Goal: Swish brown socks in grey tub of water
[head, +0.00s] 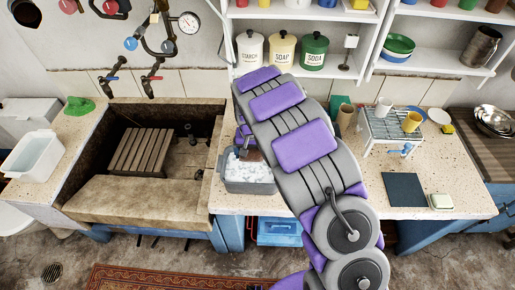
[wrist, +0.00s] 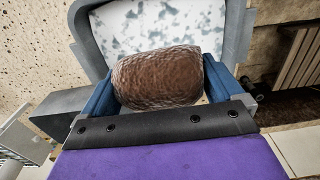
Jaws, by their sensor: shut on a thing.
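The grey tub (head: 248,186) stands on the counter just right of the stone trough, with white foamy water in it. In the wrist view the tub's rim (wrist: 88,48) surrounds pale, suds-flecked water (wrist: 150,22). The brown socks (wrist: 157,77) are a rolled, knitted bundle between the blue fingers of my gripper (wrist: 160,88). In the head view my arm covers most of the gripper, and only a bit of brown shows at the tub. I cannot tell whether the socks touch the water.
The stone trough (head: 90,197) with a wooden slatted board (head: 140,151) lies to the left. A white tub (head: 33,156) stands at far left. A wire rack (head: 390,126) with cups, a dark mat (head: 404,189) and soap (head: 441,202) are on the right counter.

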